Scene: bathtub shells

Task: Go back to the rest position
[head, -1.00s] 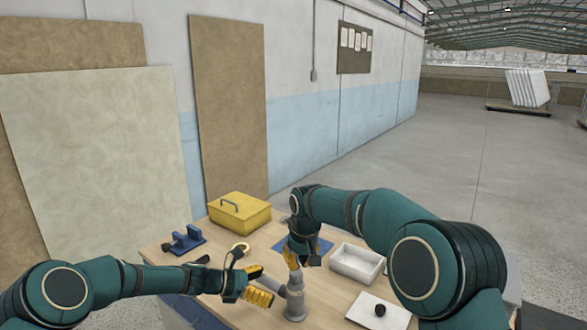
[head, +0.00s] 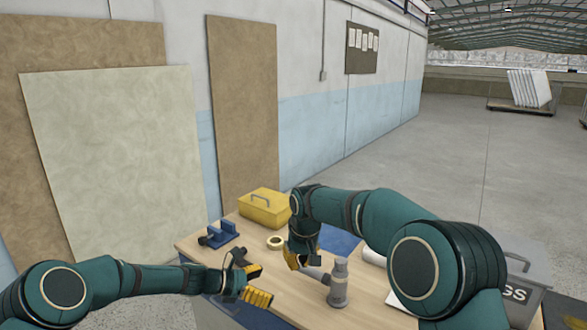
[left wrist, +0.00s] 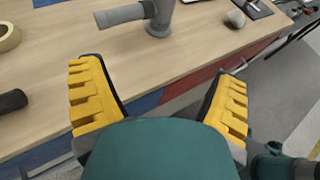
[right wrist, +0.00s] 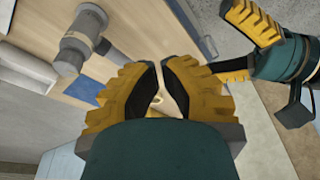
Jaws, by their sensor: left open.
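My left gripper (head: 264,284) is open and empty above the front edge of the table (head: 215,267). Its yellow fingers are wide apart in the left wrist view (left wrist: 163,95), with bare floor and the table's edge beyond them. My right gripper (head: 292,260) points down over the table, left of a grey pipe fitting (head: 339,283). In the right wrist view its yellow fingertips (right wrist: 162,68) are close together with a narrow gap. I see no object held between them. The fitting stands upright, apart from both grippers, with a side branch toward the left.
A yellow toolbox (head: 264,208), a blue clamp-like tool (head: 219,235) and a tape roll (head: 276,242) are on the table. A grey bin (head: 525,272) is at the right, partly behind my right arm. Large panels (head: 115,150) lean on the wall. Open floor lies at the right.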

